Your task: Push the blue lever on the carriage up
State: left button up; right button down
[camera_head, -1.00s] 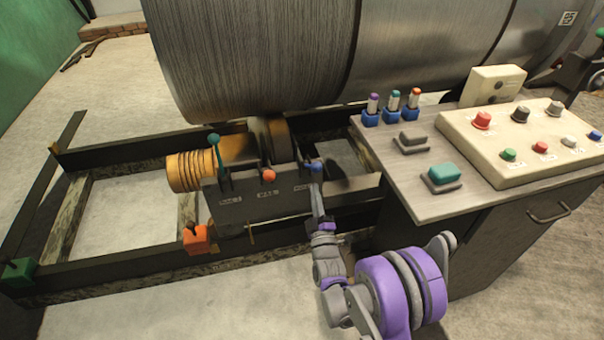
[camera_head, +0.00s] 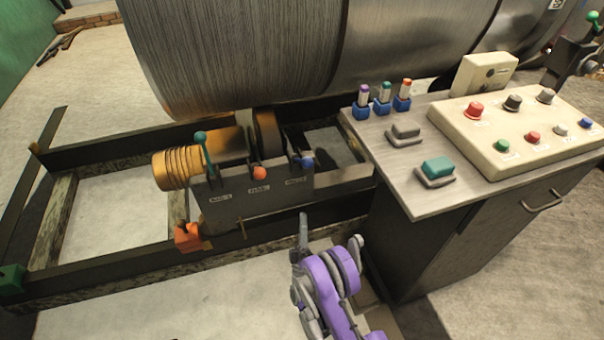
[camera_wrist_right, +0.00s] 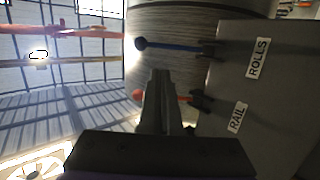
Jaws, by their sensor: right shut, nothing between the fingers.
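The carriage (camera_head: 225,213) is a dark block with several levers along its top edge. The blue lever (camera_head: 307,163) is the rightmost in the head view, its knob near the top edge. In the right wrist view the blue lever (camera_wrist_right: 175,46) runs left from its bracket to a dark blue knob, beside the ROLLS label. My right gripper (camera_head: 303,217) is shut and empty, below and apart from the blue lever. In the wrist view its fingertips (camera_wrist_right: 160,72) lie between the blue and orange levers and partly cover the orange one. My left gripper is out of view.
The orange lever (camera_head: 260,173) and green-knobbed lever (camera_head: 202,150) stand left of the blue one. A console table (camera_head: 435,205) with buttons stands to the right. A large metal drum (camera_head: 240,60) is behind. Open floor (camera_head: 190,305) lies in front.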

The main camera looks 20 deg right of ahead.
jog(key=x, duration=1.4)
jog(key=shift+b, duration=0.35)
jog(key=shift+w+r, duration=0.1)
jog(key=shift+r, duration=0.05)
jog(key=w+r+n+g+y+p, duration=0.3)
jog(key=w+r+g+y+p, duration=0.1)
jog(key=w+r+g, duration=0.3)
jog(key=shift+w+n+g+p, duration=0.4)
jog(key=shift+g+p, duration=0.1)
jog(key=shift+p, duration=0.2)
jog(key=shift+a, duration=0.1)
